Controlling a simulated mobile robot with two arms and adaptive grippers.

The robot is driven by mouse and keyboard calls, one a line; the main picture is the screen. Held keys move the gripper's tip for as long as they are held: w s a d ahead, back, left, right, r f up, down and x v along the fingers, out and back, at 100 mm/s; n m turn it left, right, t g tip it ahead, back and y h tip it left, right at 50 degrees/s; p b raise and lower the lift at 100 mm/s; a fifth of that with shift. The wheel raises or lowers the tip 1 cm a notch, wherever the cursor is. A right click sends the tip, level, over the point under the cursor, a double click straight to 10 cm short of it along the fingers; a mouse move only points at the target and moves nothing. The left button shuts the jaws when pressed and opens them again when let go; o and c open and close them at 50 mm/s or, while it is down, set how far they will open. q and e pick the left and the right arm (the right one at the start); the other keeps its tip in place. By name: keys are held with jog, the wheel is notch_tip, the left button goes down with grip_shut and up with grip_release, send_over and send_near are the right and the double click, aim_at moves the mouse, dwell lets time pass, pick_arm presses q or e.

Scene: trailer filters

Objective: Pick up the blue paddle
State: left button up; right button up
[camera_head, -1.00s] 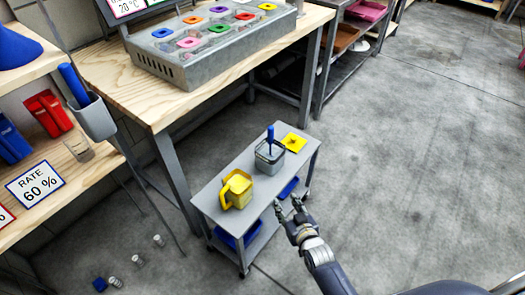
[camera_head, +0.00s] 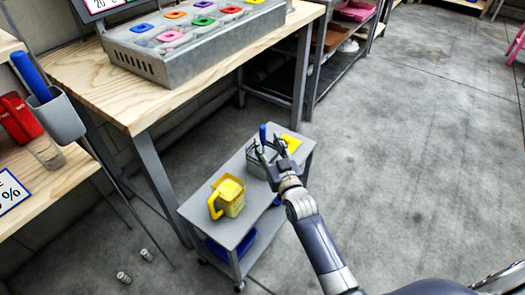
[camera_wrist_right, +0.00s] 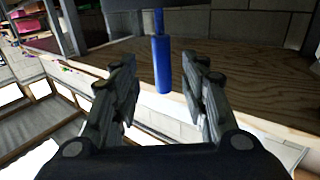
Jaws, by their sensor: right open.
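The blue paddle (camera_head: 263,134) stands upright in a grey container (camera_head: 256,168) on the small grey cart, with only its blue handle showing. My right gripper (camera_head: 267,150) is open at the container, its fingers close around the handle's place in the head view. In the right wrist view the blue handle (camera_wrist_right: 162,62) shows between the two spread fingers of the gripper (camera_wrist_right: 161,80), apart from both. The paddle's lower end is hidden. My left gripper is out of view.
A yellow jug (camera_head: 228,197) stands on the cart (camera_head: 236,232) beside the container. A yellow square (camera_head: 291,143) lies behind my gripper. Another blue handle (camera_head: 30,76) stands in a grey holder (camera_head: 57,119) at the left. Open floor lies to the right.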

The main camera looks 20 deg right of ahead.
aim_at(264, 137)
jog(key=w, duration=0.2)
jog(key=w+b, duration=0.1)
jog(key=w, duration=0.2)
jog(key=shift+a+r, duration=0.15)
jog(key=shift+a, duration=0.05)
jog(key=shift+s, duration=0.1)
jog(key=shift+c, duration=0.6)
grip_shut()
